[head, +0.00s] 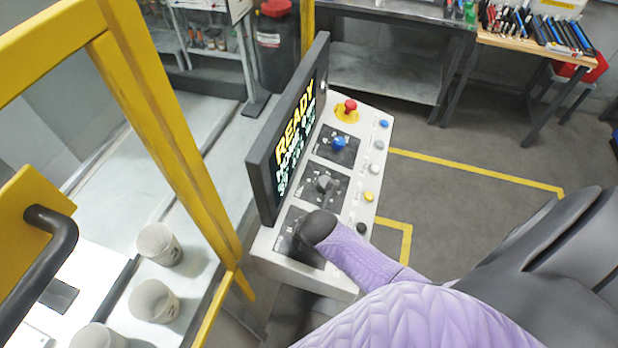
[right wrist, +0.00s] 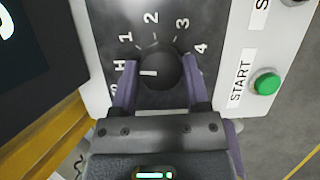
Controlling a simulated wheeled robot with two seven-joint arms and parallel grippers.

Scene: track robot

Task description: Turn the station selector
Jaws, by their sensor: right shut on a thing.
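The station selector is a round black knob (right wrist: 163,70) on a dark plate marked H, 1, 2, 3 and 4 in the right wrist view. A short white line on the knob points left, close to the H. My right gripper (right wrist: 160,82) has its two purple fingers on either side of the knob and is shut on it. In the head view my right arm reaches to the nearest dark plate (head: 285,245) of the console, and its dark wrist hides the knob there. My left gripper is not in view.
The white console (head: 344,262) also carries a grey knob (head: 325,184), a blue knob (head: 338,143), a red button (head: 350,106) and several side buttons. A green START button (right wrist: 266,84) is right of the selector. A screen (head: 290,130) reading READY and a yellow frame (head: 165,130) stand left.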

